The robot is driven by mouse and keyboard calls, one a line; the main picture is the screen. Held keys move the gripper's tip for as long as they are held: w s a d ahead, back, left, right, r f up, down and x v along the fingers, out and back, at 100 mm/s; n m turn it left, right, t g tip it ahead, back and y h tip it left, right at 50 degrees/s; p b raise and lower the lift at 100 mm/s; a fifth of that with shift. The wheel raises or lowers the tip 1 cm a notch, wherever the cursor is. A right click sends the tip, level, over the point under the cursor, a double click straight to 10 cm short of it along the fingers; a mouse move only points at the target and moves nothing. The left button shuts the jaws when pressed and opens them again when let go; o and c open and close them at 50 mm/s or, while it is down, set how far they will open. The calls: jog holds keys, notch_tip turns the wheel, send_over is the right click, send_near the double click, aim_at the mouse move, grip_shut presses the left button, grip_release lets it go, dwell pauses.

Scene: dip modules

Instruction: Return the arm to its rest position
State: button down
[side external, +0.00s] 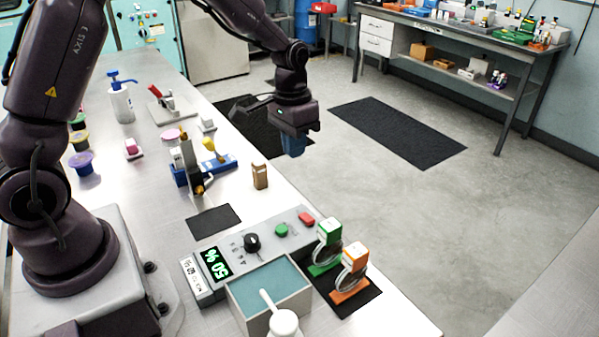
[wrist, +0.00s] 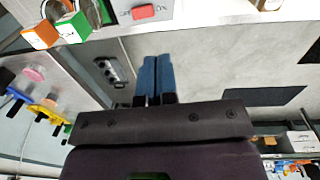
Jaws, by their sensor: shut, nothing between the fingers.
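My gripper (side external: 293,146) hangs from my arm, pointing down, above and beyond the right edge of the bench in the side external view. Its blue fingers are shut together with nothing between them; they also show in the wrist view (wrist: 155,78). It touches nothing. The bench top (side external: 150,155) lies below and to the left of it. A small brown block (side external: 260,175) stands upright on the bench, nearest the gripper.
A blue fixture (side external: 222,168) with a yellow part is left of the brown block. A control box (side external: 252,258), a teal-filled tray (side external: 268,285), and green (side external: 328,240) and orange (side external: 353,265) modules stand at the front. Open floor (side external: 400,210) lies right.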

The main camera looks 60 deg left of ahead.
jog(key=s+d+r+t, duration=0.2)
jog(key=s+r, duration=0.6)
jog(key=s, duration=0.2)
jog(key=s+d+r+t, duration=0.2)
jog(key=s+r+t, duration=0.1)
jog(key=s+r, duration=0.6)
jog(key=shift+s+d+t+y, duration=0.15)
jog(key=shift+s+t+y, duration=0.2)
jog(key=shift+s, duration=0.45)
